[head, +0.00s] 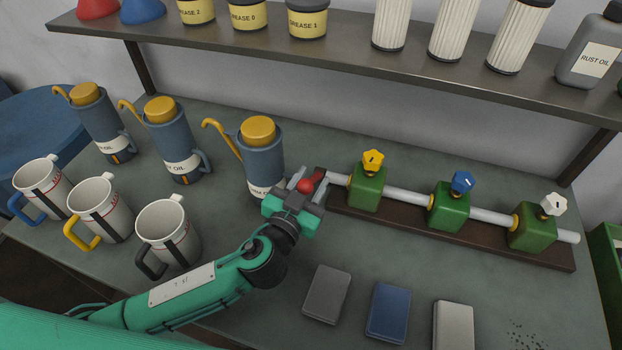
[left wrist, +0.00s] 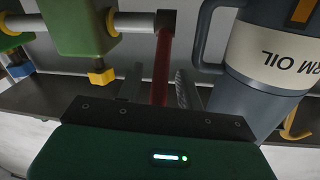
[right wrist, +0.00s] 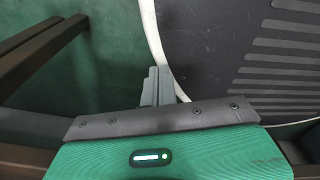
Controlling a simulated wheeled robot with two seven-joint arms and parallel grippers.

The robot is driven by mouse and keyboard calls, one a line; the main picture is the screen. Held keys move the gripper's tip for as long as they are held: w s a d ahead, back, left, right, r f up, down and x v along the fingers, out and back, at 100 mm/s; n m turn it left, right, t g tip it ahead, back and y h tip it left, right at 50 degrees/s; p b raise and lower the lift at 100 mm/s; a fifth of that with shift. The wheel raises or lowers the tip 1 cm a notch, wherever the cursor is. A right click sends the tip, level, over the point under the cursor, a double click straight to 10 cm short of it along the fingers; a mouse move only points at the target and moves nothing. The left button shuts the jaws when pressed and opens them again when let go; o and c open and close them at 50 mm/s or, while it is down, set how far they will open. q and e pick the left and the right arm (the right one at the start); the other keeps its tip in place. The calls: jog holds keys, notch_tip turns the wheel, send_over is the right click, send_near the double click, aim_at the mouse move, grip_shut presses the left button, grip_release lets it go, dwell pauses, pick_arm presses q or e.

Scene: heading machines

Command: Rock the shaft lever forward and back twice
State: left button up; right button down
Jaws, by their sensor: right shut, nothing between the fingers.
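The shaft lever is a red arm with a red ball knob (head: 306,186) at the left end of a grey shaft (head: 405,196). In the left wrist view its red arm (left wrist: 162,68) runs from a dark collar on the shaft down toward my gripper. My left gripper (head: 303,190) is at the knob, with its fingers apart on either side of the lever. In the left wrist view (left wrist: 160,90) gaps show between the red arm and both fingers. My right gripper (right wrist: 158,88) is shut and empty, away from the lever; the head view does not show it.
The shaft passes through green blocks with yellow (head: 373,161), blue (head: 462,182) and white (head: 553,204) knobs on a brown board. An oil can (head: 262,160) stands close left of my left gripper. Mugs (head: 168,232) stand front left. A shelf (head: 330,56) hangs behind. Flat boxes (head: 388,312) lie in front.

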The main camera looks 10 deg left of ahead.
aim_at(316, 174)
pick_arm(q)
grip_shut()
pick_arm(e)
jog(key=shift+s, duration=0.25)
